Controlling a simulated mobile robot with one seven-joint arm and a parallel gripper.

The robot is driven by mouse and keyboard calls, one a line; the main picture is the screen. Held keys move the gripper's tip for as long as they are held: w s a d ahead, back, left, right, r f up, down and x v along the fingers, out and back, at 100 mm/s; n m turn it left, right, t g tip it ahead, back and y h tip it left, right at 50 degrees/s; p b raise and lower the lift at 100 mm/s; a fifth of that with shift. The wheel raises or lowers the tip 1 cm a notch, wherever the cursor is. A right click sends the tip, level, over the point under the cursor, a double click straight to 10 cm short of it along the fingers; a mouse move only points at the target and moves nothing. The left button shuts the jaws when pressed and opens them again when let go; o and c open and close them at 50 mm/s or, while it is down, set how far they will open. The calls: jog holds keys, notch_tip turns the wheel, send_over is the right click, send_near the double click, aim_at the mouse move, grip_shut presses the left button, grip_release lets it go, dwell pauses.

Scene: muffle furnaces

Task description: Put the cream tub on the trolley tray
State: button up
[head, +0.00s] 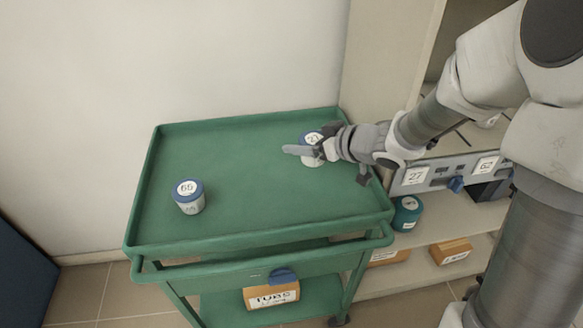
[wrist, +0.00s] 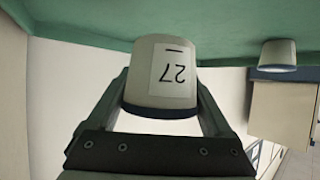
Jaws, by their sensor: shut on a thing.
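The cream tub (head: 311,160) is at the right part of the green trolley tray (head: 235,170), towards its back. It also shows in the wrist view (wrist: 150,85), upside down, with a white label reading 27. My gripper (head: 320,152) is shut on the tub's sides. In the wrist view one finger of my gripper (wrist: 163,100) lies along each side of it. The tub's base meets the green surface in the picture; I cannot tell whether it touches or hangs just above. Part of the tub is hidden behind my gripper in the head view.
A pale tub with a blue lid marked 65 (head: 189,197) stands on the tray's left. A raised rim (head: 250,240) edges the tray. A shelf unit (head: 390,60) stands at the right, with a teal tub (head: 407,212) and boxes. The tray's middle is clear.

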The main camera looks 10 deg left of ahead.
aim_at(304, 175)
notch_tip(304, 175, down, 7)
jog(key=b, duration=0.3)
jog(key=shift+r, duration=0.15)
jog(key=shift+f, duration=0.25)
jog(key=o, duration=1.3)
jog(key=shift+r, duration=0.1)
